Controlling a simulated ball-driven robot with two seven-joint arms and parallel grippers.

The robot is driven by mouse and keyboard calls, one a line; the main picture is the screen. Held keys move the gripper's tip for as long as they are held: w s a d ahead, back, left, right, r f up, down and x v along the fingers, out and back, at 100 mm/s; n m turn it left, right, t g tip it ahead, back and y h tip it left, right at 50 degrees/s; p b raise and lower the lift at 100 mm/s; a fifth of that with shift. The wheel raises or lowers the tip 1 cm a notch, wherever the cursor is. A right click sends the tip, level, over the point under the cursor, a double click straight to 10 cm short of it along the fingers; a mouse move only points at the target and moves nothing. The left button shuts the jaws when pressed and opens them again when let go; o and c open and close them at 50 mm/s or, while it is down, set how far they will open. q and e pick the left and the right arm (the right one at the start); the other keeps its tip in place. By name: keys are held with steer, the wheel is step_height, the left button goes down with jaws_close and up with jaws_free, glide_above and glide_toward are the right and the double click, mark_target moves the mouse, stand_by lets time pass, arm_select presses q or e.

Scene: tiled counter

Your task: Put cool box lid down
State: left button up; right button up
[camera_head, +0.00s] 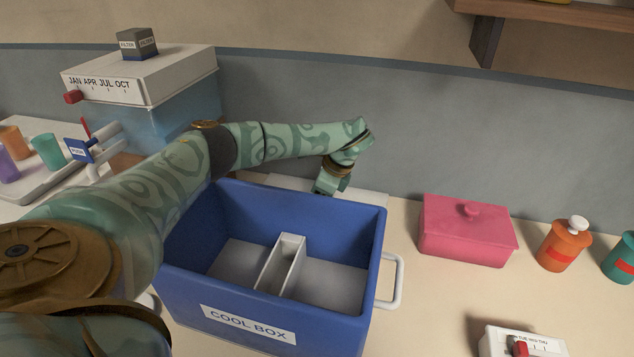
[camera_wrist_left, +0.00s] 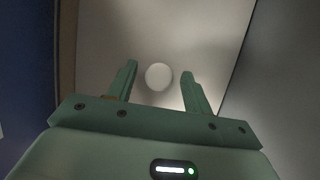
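The blue cool box (camera_head: 258,326) stands open on the counter, with its label facing front. A pale divider (camera_head: 281,264) stands inside it, and its floor looks otherwise bare. The pale lid (camera_head: 372,197) lies behind the box, mostly hidden by the box and my arm. My left arm reaches across the box, with the left gripper (camera_head: 328,184) over the lid. In the left wrist view, the lid (camera_wrist_left: 165,35) fills the middle, and its round white knob (camera_wrist_left: 158,76) shows between the two open fingertips, with gaps at both sides. My right gripper is out of view.
A pink lidded box (camera_head: 467,235) and an orange jar (camera_head: 563,246) stand right of the cool box; a teal jar (camera_head: 622,258) is at the edge. A white dial unit (camera_head: 522,343) is at front right. A white-topped tank (camera_head: 180,75) and cup tray (camera_head: 50,185) are left.

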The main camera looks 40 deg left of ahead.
arm_select(q)
steer(key=shift+r, duration=0.1)
steer(key=p+v, duration=0.4)
steer(key=v, duration=0.8)
steer(key=shift+d, duration=0.15)
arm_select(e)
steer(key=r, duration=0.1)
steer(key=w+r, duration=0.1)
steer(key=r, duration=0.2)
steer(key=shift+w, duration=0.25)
arm_select(q)
steer(key=shift+w, duration=0.1)
